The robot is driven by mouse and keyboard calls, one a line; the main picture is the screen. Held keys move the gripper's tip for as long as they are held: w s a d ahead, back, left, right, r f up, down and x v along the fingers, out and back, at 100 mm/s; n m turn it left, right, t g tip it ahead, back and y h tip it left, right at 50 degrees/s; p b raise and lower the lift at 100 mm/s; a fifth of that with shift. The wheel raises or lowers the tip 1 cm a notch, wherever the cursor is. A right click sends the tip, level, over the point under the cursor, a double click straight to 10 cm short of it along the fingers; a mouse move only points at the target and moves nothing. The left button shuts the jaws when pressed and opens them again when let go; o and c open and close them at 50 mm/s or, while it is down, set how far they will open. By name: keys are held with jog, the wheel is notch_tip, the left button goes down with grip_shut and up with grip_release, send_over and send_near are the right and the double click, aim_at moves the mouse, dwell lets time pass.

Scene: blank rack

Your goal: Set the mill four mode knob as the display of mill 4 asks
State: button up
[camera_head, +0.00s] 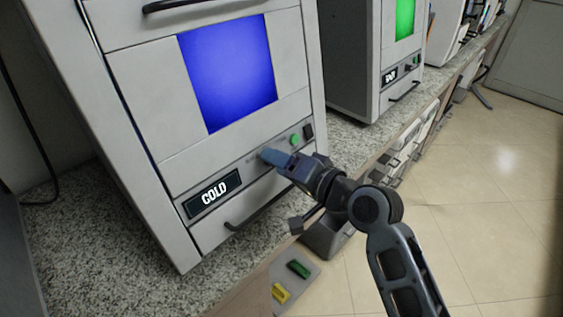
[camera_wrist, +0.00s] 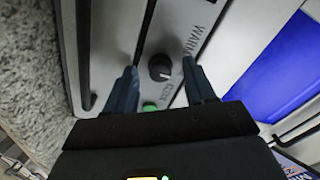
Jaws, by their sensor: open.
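The near grey mill (camera_head: 120,110) has a lit blue window (camera_head: 228,72) and a black display (camera_head: 213,193) reading "COLD". Its black round mode knob (camera_wrist: 160,67) shows in the wrist view, with lettering that reads roughly WARM and COLD on the panel beside it. I cannot tell for sure where its pointer aims. My gripper (camera_head: 266,155) is at the mill's front panel, and it also shows in the wrist view (camera_wrist: 160,82). It is open, with one finger on each side of the knob and gaps showing. The head view hides the knob behind my gripper.
A green button (camera_head: 295,140) and black switch (camera_head: 308,131) are right of my gripper. A drawer handle (camera_head: 245,217) lies below. A second machine (camera_head: 365,60) with a green window stands farther right. A tray (camera_head: 303,284) with green and yellow blocks sits low. The floor is clear at right.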

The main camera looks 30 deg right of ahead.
jog(key=shift+c, duration=0.5)
grip_shut()
jog(key=shift+f, duration=0.1)
jog(key=shift+n+b, duration=4.3)
jog(key=shift+n, duration=1.9)
